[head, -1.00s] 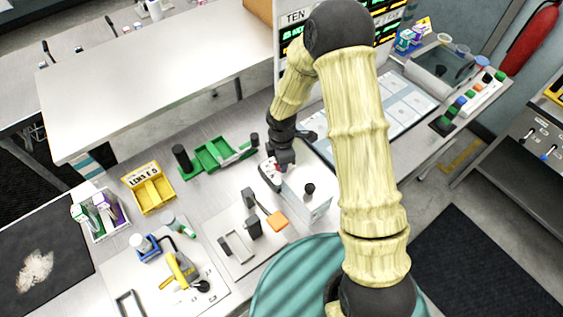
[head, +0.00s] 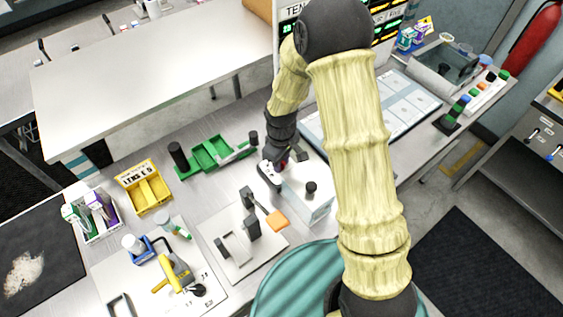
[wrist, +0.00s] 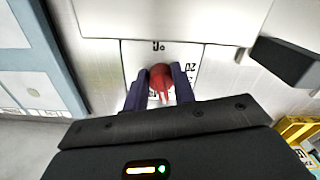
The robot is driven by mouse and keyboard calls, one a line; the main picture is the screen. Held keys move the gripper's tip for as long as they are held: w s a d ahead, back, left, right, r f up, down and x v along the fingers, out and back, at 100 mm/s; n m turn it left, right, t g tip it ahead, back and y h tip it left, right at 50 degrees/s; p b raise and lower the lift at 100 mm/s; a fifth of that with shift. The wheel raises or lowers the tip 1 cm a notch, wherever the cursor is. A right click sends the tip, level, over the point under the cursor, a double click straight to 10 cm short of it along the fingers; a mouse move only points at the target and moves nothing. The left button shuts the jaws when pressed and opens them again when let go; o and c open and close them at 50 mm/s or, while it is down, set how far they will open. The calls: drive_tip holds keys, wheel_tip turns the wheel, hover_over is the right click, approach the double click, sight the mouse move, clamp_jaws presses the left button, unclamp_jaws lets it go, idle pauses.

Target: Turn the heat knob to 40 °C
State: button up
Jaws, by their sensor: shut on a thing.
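The red heat knob (wrist: 161,82) sits on a white dial plate (wrist: 134,56) with dark numerals, seen in the wrist view. One mark is above the knob and another to its upper right; I cannot read them surely. Paler streaks show on the knob's near side. My gripper (wrist: 160,92) has a dark finger on each side of the knob and is shut on it. In the head view my gripper (head: 283,164) is at the far left end of a white box-shaped bath (head: 302,204); the knob is mostly hidden there.
A black lid handle (head: 311,187) stands on the bath. A grey plate with black posts and an orange piece (head: 277,219) is in front. A green rack (head: 210,154) and a yellow tray (head: 148,192) lie to the left.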

drive_tip(key=m, duration=0.3)
drive_tip(key=m+b, duration=0.1)
drive_tip(key=m, duration=0.2)
drive_tip(key=shift+w+a+r, duration=0.15)
drive_tip(key=shift+a+r, duration=0.05)
idle(0.4)
drive_tip(key=o, duration=0.9)
drive_tip(key=shift+o, duration=0.5)
drive_tip(key=shift+f, duration=0.1)
wheel_tip(320, 180, up, 18)
drive_tip(key=b, duration=0.2)
drive_tip(key=shift+f, duration=0.25)
drive_tip(key=shift+d, duration=0.1)
